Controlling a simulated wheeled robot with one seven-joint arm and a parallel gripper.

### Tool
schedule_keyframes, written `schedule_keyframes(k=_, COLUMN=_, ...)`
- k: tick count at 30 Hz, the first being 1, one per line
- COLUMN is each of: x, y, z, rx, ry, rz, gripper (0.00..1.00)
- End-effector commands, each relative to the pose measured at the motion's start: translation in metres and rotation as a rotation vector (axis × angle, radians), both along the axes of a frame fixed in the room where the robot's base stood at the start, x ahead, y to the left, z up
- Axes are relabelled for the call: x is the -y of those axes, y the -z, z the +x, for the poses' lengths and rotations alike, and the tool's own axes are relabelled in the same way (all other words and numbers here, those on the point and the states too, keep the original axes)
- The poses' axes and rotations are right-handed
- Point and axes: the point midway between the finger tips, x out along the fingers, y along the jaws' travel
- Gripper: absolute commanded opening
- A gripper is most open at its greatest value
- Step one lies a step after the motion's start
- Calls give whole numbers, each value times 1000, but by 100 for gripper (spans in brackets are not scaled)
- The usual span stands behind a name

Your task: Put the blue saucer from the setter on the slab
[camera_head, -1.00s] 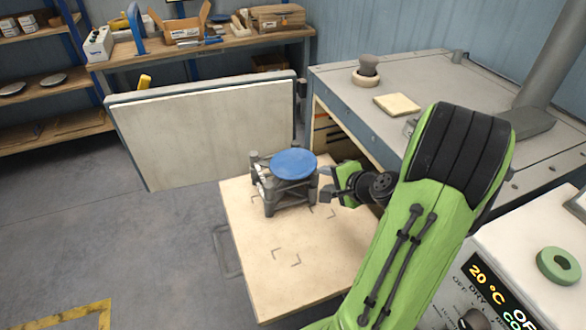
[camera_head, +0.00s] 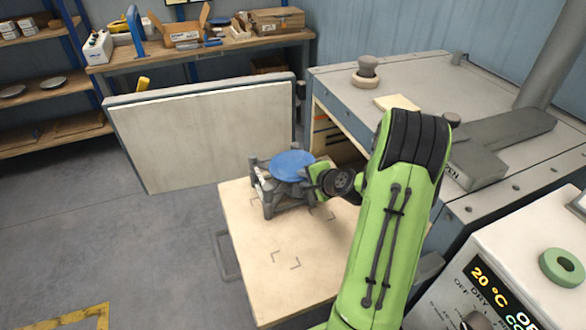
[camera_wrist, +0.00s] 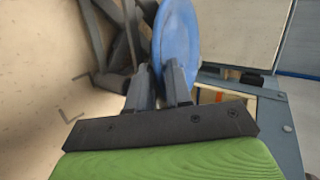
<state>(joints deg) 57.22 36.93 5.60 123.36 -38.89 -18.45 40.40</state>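The blue saucer (camera_head: 292,165) lies flat on top of the grey setter (camera_head: 268,197), a small frame with posts. The setter stands on the far part of the pale slab (camera_head: 262,285), which has dark corner marks on its bare front part. My gripper (camera_head: 312,177) is at the saucer's right edge. In the wrist view, the two fingers of my gripper (camera_wrist: 159,82) stand apart at the rim of the saucer (camera_wrist: 178,42), one on each side. Contact between fingers and rim cannot be told. Part of the setter (camera_wrist: 112,35) shows to the left there.
An upright pale door panel (camera_head: 205,140) stands behind the slab. The grey cabinet (camera_head: 400,75) is at the right, with a beige block (camera_head: 397,103) on top. A control box (camera_head: 525,260) with a green ring (camera_head: 562,267) is at the lower right. The slab's front is clear.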

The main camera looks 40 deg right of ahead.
Motion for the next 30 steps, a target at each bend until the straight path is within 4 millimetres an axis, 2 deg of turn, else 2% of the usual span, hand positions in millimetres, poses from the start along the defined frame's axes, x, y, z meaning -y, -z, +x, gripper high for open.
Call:
schedule_keyframes(k=1, x=0, y=0, z=0, rx=0, ry=0, rz=0, gripper=11)
schedule_keyframes(k=3, x=0, y=0, z=0, rx=0, ry=0, rz=0, gripper=0)
schedule_keyframes(k=13, x=0, y=0, z=0, rx=0, ry=0, rz=0, gripper=0)
schedule_keyframes(k=16, x=0, y=-7, z=0, rx=1, ry=0, rz=-2, gripper=0)
schedule_keyframes(k=24, x=0, y=-73, z=0, rx=5, ry=0, rz=-6, gripper=0)
schedule_keyframes(k=27, x=0, y=-91, z=0, rx=4, ry=-1, rz=-5, gripper=0)
schedule_keyframes(k=30, x=0, y=-100, z=0, rx=2, ry=-1, rz=-1, gripper=0)
